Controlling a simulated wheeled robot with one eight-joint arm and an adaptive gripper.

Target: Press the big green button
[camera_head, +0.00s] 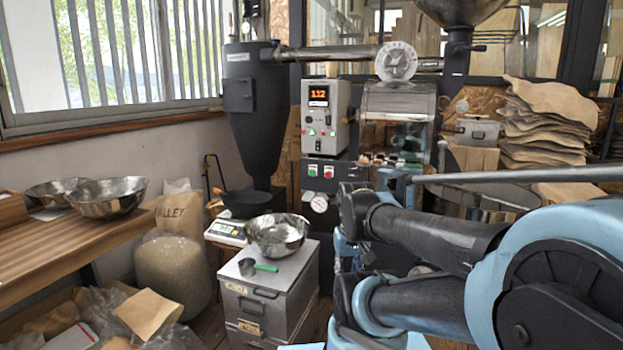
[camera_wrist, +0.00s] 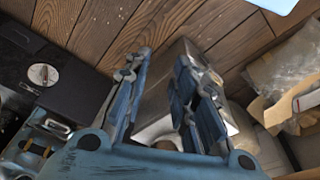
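A green button (camera_head: 312,170) sits beside a red button (camera_head: 328,171) on the dark lower panel of the roaster's control unit in the head view. Above them is the grey control box (camera_head: 325,116) with a lit display and smaller buttons. My gripper's fingers (camera_wrist: 157,85) are spread apart and empty in the wrist view, pointing toward the wooden floor and a metal box. In the head view my arm is at the right and my gripper is mostly hidden behind it, lower than the buttons. The green button is not identifiable in the wrist view.
A metal bowl (camera_head: 278,234) and a green-handled scoop (camera_head: 257,266) rest on a metal box (camera_head: 266,292) in front of the roaster. A scale (camera_head: 227,231) stands behind. A wooden table (camera_head: 62,250) with bowls is at left. Stacked sacks (camera_head: 548,125) are at right.

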